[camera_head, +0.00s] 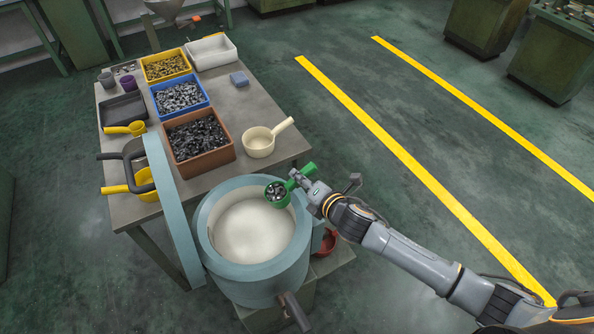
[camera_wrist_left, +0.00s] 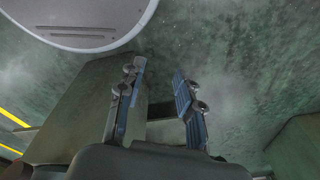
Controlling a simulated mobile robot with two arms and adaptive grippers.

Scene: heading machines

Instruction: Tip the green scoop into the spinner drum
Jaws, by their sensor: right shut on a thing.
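The green scoop (camera_head: 291,184) holds dark small parts in its bowl. My right gripper (camera_head: 304,181) is shut on the scoop's handle, its arm coming in from the right. The scoop's bowl is over the right rim of the spinner drum and looks roughly level. The spinner drum (camera_head: 222,262) is a blue-grey round tub with a cream inside; no parts show in it. My left gripper (camera_wrist_left: 157,85) shows only in the left wrist view, with its two fingers apart and nothing between them.
The table (camera_head: 252,101) holds a brown bin (camera_head: 190,176), a blue bin (camera_head: 159,114) and a yellow bin (camera_head: 147,79) of small parts. A cream scoop (camera_head: 258,143) lies near the drum. A blue-grey bar (camera_head: 172,208) runs along the drum's left.

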